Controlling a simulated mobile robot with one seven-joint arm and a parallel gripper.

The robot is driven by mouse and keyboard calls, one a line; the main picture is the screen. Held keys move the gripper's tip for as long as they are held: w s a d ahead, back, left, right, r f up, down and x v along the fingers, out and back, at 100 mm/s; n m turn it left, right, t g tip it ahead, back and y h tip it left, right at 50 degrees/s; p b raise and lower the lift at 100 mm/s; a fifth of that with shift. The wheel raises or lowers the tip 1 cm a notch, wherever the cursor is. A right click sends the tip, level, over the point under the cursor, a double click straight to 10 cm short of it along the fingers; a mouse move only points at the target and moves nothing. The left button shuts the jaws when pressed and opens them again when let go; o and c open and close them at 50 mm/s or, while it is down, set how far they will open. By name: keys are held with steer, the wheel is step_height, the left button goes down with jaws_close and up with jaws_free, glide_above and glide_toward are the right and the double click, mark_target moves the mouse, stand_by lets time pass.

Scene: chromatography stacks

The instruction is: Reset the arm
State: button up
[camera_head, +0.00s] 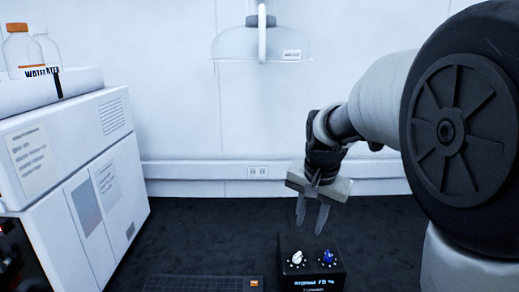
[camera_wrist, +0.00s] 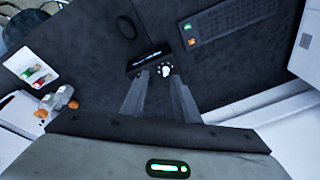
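My gripper (camera_head: 311,218) hangs pointing down above the dark bench, over and behind a small black control box (camera_head: 311,272). Its two fingers are apart with nothing visible between them. The box has a white knob (camera_head: 297,258), a blue knob (camera_head: 327,256) and a lit display on its front. In the wrist view my gripper (camera_wrist: 158,82) also shows two spread fingers reaching toward the box (camera_wrist: 150,60). The white knob (camera_wrist: 166,71) shows between the fingertips there. The blue knob is not clear in that view. I cannot tell any contact with the box.
A white instrument stack (camera_head: 75,170) with capped bottles on top stands at the left. A keyboard (camera_head: 203,283) lies left of the box. A white hood (camera_head: 262,45) hangs at the back wall. Bench behind the box looks clear.

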steer(key=s+d+r+n+t+p, duration=0.1)
steer(key=s+r+n+p, duration=0.2)
steer(key=s, duration=0.8)
steer(key=s+r+n+t+p, duration=0.1)
steer(key=s+r+n+t, duration=0.3)
steer(key=s, duration=0.7)
steer(key=m+g+h+b, duration=0.25)
steer(key=m+g, duration=0.25)
steer(key=m, duration=0.4)
glide_above(297, 254)
steer(key=s+a, duration=0.5)
steer(key=s, duration=0.1)
step_height(297, 254, down, 17)
steer(key=shift+h, duration=0.35)
steer(key=x, duration=1.7)
steer(key=shift+w+a+f+p, duration=0.15)
steer(key=shift+w+p, duration=0.15)
steer(key=shift+w, duration=0.15)
